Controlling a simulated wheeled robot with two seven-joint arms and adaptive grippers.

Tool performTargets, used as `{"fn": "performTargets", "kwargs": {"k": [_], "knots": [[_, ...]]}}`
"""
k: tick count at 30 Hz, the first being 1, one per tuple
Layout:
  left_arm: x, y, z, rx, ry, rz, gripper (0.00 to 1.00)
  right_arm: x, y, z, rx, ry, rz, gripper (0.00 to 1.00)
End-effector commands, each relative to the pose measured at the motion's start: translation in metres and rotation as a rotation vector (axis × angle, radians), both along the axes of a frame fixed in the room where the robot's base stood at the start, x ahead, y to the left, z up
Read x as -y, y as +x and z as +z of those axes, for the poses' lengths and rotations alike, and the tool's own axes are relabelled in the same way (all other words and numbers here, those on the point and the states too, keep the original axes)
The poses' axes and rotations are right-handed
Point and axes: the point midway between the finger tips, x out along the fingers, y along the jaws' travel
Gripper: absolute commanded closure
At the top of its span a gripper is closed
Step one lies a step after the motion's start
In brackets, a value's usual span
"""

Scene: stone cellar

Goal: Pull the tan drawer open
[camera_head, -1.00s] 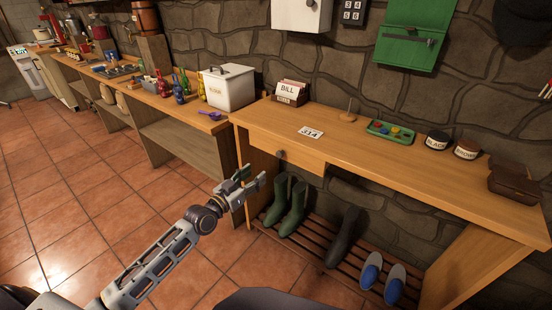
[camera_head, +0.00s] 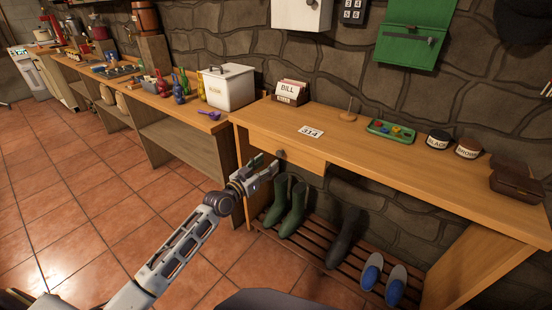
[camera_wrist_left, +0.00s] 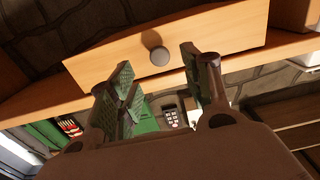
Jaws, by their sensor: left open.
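The tan drawer (camera_head: 300,154) is set under the worktop of the wooden bench and looks shut. Its round grey knob (camera_head: 281,154) is on the front; it also shows in the left wrist view (camera_wrist_left: 159,56). My left gripper (camera_head: 271,164) is just in front of the drawer, slightly below and left of the knob. In the left wrist view the open fingers (camera_wrist_left: 160,77) point at the drawer front, with the knob beyond the tips and nothing between them. My right gripper is not in view.
Green boots (camera_head: 292,207) and blue shoes (camera_head: 383,279) stand on a slatted rack under the bench (camera_head: 400,179). A card box (camera_head: 290,92), a 314 card (camera_head: 311,132) and jars are on top. The tiled floor in front is clear.

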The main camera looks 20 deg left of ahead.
Motion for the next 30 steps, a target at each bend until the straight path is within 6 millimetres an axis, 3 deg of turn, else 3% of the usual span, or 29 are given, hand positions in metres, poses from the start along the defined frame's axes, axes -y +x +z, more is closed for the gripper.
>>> {"fn": "performTargets", "kwargs": {"k": [18,30], "knots": [[0.017,0.047,0.000,0.001,-0.001,0.000,0.51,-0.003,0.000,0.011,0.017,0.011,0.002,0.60],[0.022,0.059,0.000,0.000,0.000,-0.001,0.51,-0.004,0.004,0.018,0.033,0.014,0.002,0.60]]}}
